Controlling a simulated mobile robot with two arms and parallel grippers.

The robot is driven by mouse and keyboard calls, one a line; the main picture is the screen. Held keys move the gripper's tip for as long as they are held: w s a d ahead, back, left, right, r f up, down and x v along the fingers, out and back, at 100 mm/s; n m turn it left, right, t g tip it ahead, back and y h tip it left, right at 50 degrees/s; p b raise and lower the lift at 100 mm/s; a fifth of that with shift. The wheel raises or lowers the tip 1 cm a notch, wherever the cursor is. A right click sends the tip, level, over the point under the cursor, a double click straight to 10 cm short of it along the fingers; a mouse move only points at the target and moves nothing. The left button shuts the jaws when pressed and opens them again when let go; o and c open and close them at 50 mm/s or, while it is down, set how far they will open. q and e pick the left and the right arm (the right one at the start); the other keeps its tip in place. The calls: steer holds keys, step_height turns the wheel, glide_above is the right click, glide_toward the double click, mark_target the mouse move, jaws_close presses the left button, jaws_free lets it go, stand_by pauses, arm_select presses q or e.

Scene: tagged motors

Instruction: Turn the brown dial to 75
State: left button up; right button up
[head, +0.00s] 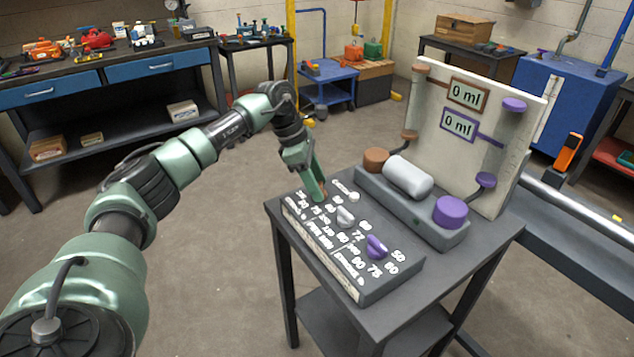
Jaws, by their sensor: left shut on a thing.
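A grey control panel (392,279) with printed numbers lies on a small dark table. My left gripper (322,194) reaches down at its far left corner and is shut on the brown dial. Only a sliver of brown shows between the fingers, so where the dial points is hidden. A white dial (345,216) and a purple dial (376,246) sit in a row nearer to me, both clear of the gripper. Numbers such as 75 are printed around the dials. My right gripper is not in view.
Behind the panel stands a grey base with a brown cap (376,160), a white cylinder (408,177) and a purple cap (450,211). An upright white board (487,173) carries two displays reading 0 ml. A metal bench (585,240) is at right. Floor at left is clear.

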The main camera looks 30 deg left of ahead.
arm_select(q)
steer(key=shift+r+m, duration=0.1)
steer(key=shift+m, duration=0.4)
steer(key=o, duration=1.4)
steer(key=shift+c, duration=0.2)
steer(key=v, duration=0.7)
steer(key=shift+a+r+b, duration=0.25)
steer(key=shift+r+b, duration=0.1)
steer(key=shift+b, duration=0.05)
